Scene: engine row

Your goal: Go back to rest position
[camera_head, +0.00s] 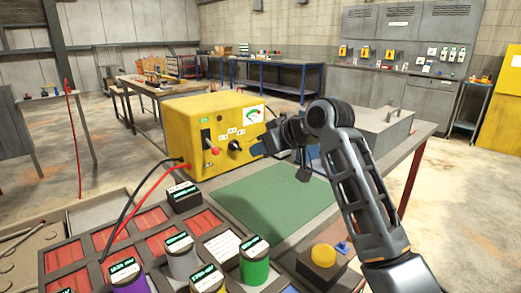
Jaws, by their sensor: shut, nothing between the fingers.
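My arm rises from the lower right and bends at its elbow over the right side of the workbench. My gripper (262,148) is small at the far end of the arm, in front of the right end of the yellow box. It is shut and I see nothing held in it. It appears to be above the bench, clear of the green mat (275,208). The fingertips are too small to see well.
The yellow box (205,130) has a dial, a switch and red and black cables. A yellow button (323,256) sits at the front right. A grey case (385,130) stands behind my arm.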

